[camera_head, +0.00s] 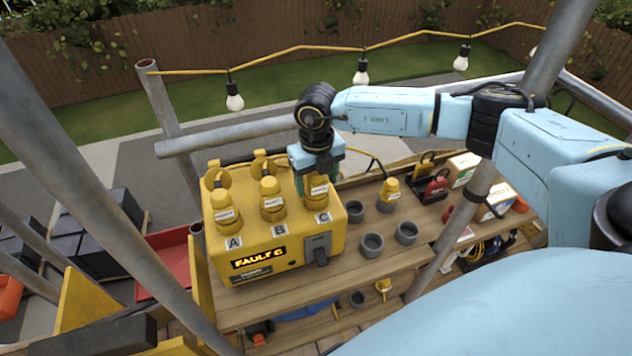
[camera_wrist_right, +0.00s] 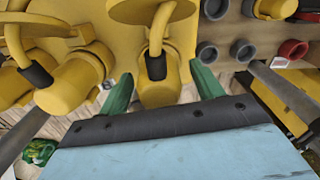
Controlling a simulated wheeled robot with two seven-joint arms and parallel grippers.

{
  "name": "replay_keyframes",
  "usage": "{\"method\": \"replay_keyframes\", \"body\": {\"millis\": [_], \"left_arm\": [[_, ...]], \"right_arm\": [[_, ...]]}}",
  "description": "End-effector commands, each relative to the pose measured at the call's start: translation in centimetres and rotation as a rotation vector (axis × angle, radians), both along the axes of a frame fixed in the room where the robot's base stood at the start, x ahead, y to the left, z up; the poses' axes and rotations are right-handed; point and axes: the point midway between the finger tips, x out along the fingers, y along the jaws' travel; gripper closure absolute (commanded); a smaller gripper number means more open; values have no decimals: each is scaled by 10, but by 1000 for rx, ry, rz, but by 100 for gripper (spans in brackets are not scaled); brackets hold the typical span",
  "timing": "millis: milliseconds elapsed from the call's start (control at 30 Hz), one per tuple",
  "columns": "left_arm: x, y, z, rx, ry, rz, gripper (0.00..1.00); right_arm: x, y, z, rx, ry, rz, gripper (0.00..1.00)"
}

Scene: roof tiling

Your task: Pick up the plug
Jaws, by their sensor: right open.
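A yellow power box (camera_head: 270,245) stands on the wooden bench, with three yellow plugs on top above the letters A, B and C. Plug A (camera_head: 225,215) and plug B (camera_head: 271,203) are uncovered. Plug C (camera_head: 318,194) is partly hidden by my right gripper (camera_head: 317,176), which is above it. In the wrist view the open green fingers (camera_wrist_right: 163,88) lie on either side of a yellow plug (camera_wrist_right: 157,82) with a black collar; I cannot tell whether they touch it. Another yellow plug (camera_head: 391,187) stands in a grey cup to the right. My left gripper is out of view.
A display on the box reads "FAULT C" beside a grey lever (camera_head: 317,248). Grey cups (camera_head: 406,233) stand on the bench to the right. Metal scaffold poles (camera_head: 455,230) cross the scene. Yellow and red padlocks (camera_head: 436,185) sit farther right. Bulbs hang on a string behind.

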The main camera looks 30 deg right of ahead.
Motion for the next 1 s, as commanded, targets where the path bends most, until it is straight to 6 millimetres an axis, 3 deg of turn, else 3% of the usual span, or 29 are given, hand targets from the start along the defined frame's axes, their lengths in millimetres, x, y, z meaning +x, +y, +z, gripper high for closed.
{"method": "replay_keyframes", "body": {"millis": [233, 633, 867, 1000], "left_arm": [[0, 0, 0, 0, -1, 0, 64], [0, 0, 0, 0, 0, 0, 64], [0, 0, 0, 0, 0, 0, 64], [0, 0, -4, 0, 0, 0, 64]], "right_arm": [[0, 0, -2, 0, -1, 0, 36], [0, 0, -1, 0, -1, 0, 87], [1, 0, 1, 1, -3, 0, 87], [2, 0, 14, 1, -6, 0, 87]]}}
